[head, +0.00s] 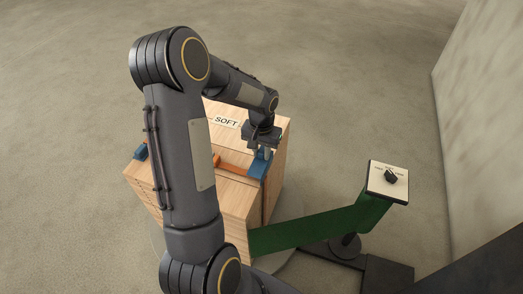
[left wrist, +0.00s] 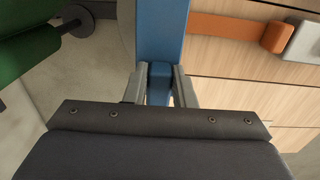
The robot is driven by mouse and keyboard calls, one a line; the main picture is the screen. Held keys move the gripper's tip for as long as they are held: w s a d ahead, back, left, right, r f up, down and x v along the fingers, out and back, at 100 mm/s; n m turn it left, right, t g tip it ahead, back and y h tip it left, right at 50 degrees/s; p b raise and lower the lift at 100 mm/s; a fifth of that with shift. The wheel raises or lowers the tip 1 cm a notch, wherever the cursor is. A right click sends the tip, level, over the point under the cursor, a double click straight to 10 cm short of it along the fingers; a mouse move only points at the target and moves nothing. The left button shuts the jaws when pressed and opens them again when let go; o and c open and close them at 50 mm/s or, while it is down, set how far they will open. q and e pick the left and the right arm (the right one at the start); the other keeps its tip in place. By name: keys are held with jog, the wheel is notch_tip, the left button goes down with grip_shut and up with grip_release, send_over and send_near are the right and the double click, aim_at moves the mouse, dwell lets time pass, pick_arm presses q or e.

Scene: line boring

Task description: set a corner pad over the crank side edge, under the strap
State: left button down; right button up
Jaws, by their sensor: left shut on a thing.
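A wooden crate (head: 235,189) carries an orange strap (head: 234,165) across its top; the strap also shows in the left wrist view (left wrist: 232,29). A blue corner pad (head: 258,166) is at the crate's right top edge. My left gripper (head: 262,151) points down and is shut on this pad's raised rib, seen between the fingers in the left wrist view (left wrist: 160,76). The strap meets the pad's side there; I cannot tell whether it passes over or under it. A second blue pad (head: 140,152) sits at the left edge, partly hidden by my arm. My right gripper is not in view.
A green beam (head: 310,232) runs close by the crate's right side to a control panel (head: 388,181) with a black knob. A grey block (left wrist: 304,42) sits at the strap's end in the left wrist view. A wall stands at right; the floor behind is clear.

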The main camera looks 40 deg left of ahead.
pick_arm(q)
jog(key=shift+f, duration=0.4)
jog(key=shift+r, duration=0.2)
jog(key=shift+r+p, duration=0.55)
jog(key=shift+r, duration=0.3)
jog(key=shift+f+b, duration=0.8)
jog(key=shift+f, duration=0.25)
jog(key=shift+r, duration=0.1)
dwell(0.3)
jog(key=shift+r+p, duration=0.8)
jog(key=shift+r, duration=0.15)
jog(key=shift+f+b, duration=2.2)
jog(key=shift+f, duration=0.8)
dwell(0.6)
jog(key=c, duration=1.1)
grip_release()
jog(key=shift+r, duration=0.1)
